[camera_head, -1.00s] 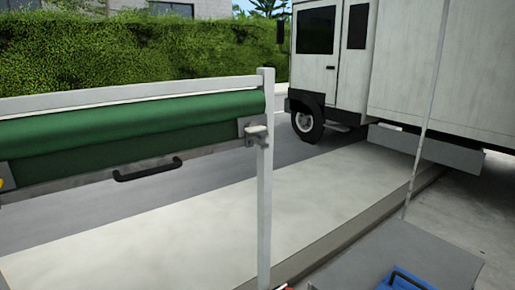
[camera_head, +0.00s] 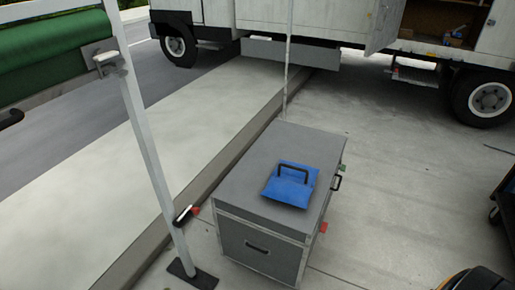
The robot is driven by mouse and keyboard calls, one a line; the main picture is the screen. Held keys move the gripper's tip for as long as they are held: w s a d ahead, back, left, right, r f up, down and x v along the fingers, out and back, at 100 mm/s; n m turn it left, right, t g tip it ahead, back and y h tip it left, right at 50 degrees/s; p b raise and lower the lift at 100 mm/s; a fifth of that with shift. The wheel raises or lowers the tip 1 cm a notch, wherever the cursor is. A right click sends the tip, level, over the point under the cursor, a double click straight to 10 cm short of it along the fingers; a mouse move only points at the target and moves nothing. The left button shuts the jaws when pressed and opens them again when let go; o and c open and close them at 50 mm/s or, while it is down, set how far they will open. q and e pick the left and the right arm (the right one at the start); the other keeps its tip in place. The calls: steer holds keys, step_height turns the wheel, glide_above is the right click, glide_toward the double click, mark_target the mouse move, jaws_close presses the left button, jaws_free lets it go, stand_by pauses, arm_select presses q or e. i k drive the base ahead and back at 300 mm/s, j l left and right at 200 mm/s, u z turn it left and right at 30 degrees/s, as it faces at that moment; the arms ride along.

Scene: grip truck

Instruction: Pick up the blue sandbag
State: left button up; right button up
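The blue sandbag (camera_head: 288,191) lies on top of a grey case (camera_head: 250,178) in the middle of the view. It is flat, with a dark handle loop (camera_head: 294,170) standing up at its far side. Neither of my grippers shows in this view, so I cannot see whether they are open or shut.
A white post (camera_head: 148,150) with a dark foot stands left of the case, by the kerb. A white truck (camera_head: 345,20) is parked behind, its side compartment open at right. A dark wheeled item (camera_head: 505,205) is at the right edge.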

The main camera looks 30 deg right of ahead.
mark_target(291, 182)
steer(key=l+u, duration=0.1)
steer(key=l, duration=0.75)
steer(key=l+u, duration=0.1)
steer(key=l, duration=0.75)
steer(key=k+l, duration=0.15)
steer(key=l, duration=0.7)
steer(key=i+l+u, duration=0.25)
steer(key=l, duration=1.7)
steer(key=l+u, duration=0.3)
steer(key=l, duration=1.65)
